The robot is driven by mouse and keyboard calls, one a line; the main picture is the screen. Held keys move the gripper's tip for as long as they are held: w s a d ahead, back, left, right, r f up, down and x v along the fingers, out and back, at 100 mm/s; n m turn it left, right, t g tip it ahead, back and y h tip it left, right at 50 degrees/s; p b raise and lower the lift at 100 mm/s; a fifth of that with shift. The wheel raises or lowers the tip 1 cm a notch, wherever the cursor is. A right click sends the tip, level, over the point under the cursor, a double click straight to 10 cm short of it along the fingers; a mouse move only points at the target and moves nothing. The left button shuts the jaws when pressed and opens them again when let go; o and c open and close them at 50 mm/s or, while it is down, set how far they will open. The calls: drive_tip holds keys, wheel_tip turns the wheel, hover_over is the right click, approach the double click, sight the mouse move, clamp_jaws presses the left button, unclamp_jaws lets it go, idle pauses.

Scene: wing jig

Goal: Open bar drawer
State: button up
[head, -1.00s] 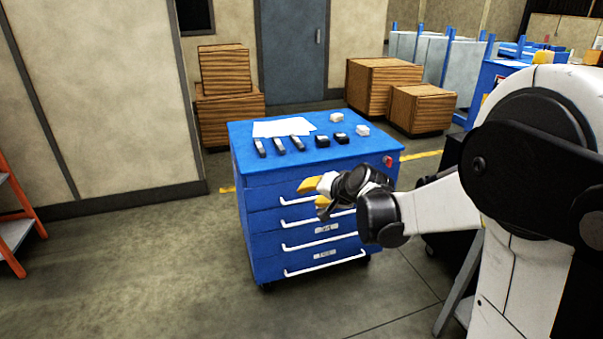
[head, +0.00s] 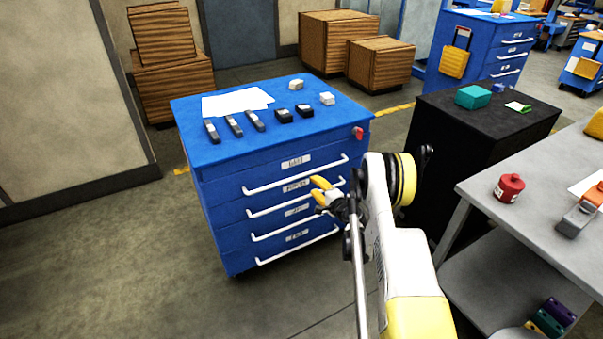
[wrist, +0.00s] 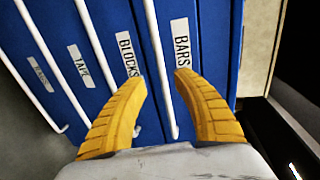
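The blue drawer cabinet (head: 208,190) stands in the middle left of the head view with all its drawers shut. The bar drawer is the top one, labelled BARS (wrist: 182,45) in the wrist view. Its white bar handle (wrist: 160,60) crosses the picture between my fingers; it also shows in the head view (head: 285,178). My gripper (wrist: 160,78) is open and empty, its yellow fingers on either side of that handle in the picture. Contact with the handle cannot be told. In the head view my gripper (head: 322,190) is at the cabinet's front, near its right side.
Below are the BLOCKS drawer (wrist: 128,55) and the TAPE drawer (wrist: 80,65), with similar handles. Several dark items and white paper (head: 236,102) lie on the cabinet top. A black cabinet (head: 470,140) and a grey bench (head: 545,190) stand right. Floor at front left is clear.

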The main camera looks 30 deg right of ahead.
sight(303, 175)
drive_tip(key=w+b, duration=0.1)
drive_tip(key=w, duration=0.2)
drive_tip(key=w+f+b, duration=0.1)
drive_tip(key=w, duration=0.2)
drive_tip(key=w+b, duration=0.1)
drive_tip(key=w, duration=0.2)
drive_tip(key=shift+w+a+f, duration=0.25)
drive_tip(key=shift+w+f, duration=0.15)
clamp_jaws()
